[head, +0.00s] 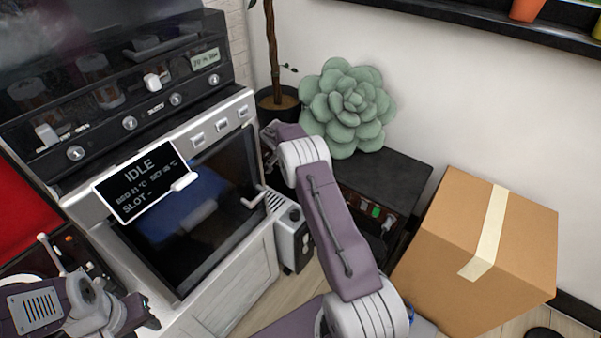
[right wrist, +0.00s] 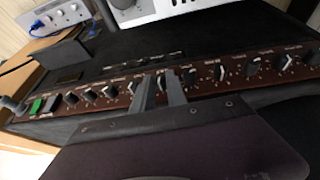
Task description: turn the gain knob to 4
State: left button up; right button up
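A black amplifier (head: 395,170) stands on the floor below the green succulent. Its brown knob panel (right wrist: 120,95) runs across the right wrist view, with several dark, white-marked knobs. The labels are too small to read, so I cannot tell which knob is gain. My right gripper (right wrist: 161,88) points at the panel. Its two grey fingers are parted, with a knob (right wrist: 163,80) showing between their tips; contact is unclear. In the head view my right arm hides this gripper and part of the panel. My left gripper (head: 132,312) is at the lower left, its fingers unclear.
A taped cardboard box (head: 480,255) stands right of the amplifier. An oven-like machine (head: 190,200) with an IDLE display fills the left. A large succulent (head: 347,110) sits behind the amplifier. A green switch (right wrist: 36,107) is near the panel's left end.

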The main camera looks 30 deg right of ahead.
jog(key=shift+o, duration=0.4)
jog(key=s+d+r+p, duration=0.4)
jog(key=s+d+r, duration=0.1)
jog(key=s+r, duration=0.5)
jog(key=shift+s+r, duration=0.3)
jog(key=shift+r, duration=0.15)
